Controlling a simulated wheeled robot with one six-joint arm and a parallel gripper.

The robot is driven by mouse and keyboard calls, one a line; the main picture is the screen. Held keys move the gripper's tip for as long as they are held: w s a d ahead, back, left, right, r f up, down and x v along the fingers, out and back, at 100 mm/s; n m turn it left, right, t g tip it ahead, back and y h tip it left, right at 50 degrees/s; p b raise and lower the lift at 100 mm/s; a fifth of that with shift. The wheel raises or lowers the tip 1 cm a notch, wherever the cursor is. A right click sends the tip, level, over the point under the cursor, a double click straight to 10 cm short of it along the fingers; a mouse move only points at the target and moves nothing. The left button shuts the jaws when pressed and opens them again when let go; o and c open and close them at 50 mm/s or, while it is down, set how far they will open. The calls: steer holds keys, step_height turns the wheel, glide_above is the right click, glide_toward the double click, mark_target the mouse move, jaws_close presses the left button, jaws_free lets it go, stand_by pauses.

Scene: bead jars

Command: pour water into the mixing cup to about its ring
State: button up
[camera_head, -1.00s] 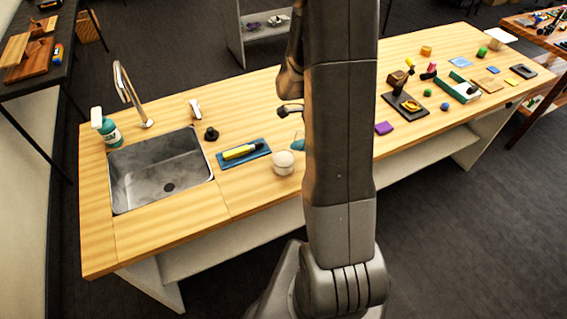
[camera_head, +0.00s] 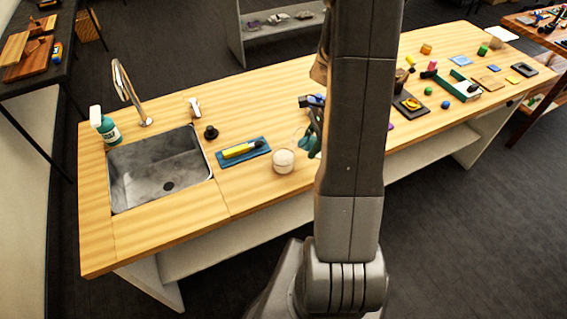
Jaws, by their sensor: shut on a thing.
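A small round pale cup (camera_head: 283,161) stands on the wooden counter, right of a blue tray; it looks like the mixing cup. Its top looks whitish; I cannot make out a ring or a water level. My gripper (camera_head: 312,112) is just up and right of the cup, partly hidden behind my arm. It is shut on what looks like a clear vessel with a teal part (camera_head: 313,146), whose pale rim shows close beside the cup. I cannot tell how far the vessel is tilted, whether water is leaving it, or whether it touches the cup.
A sink (camera_head: 160,170) with a tap (camera_head: 128,92) and a green spray bottle (camera_head: 106,128) are at left. The blue tray (camera_head: 230,160) holds a yellow tool (camera_head: 238,150). A black knob-like object (camera_head: 211,132) stands behind it. Several small coloured items lie at right.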

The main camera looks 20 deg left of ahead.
steer(key=shift+s+a, duration=0.1)
stand_by(0.3)
steer(key=shift+d+r+p, duration=0.2)
steer(key=shift+r+p, duration=0.1)
steer(key=shift+r, duration=0.05)
steer(key=w+d+r+p, duration=0.3)
steer(key=r, duration=0.1)
steer(key=shift+d+r+p, duration=0.15)
steer(key=shift+d+p, duration=0.2)
steer(key=shift+d, duration=0.05)
steer(key=shift+y, duration=0.3)
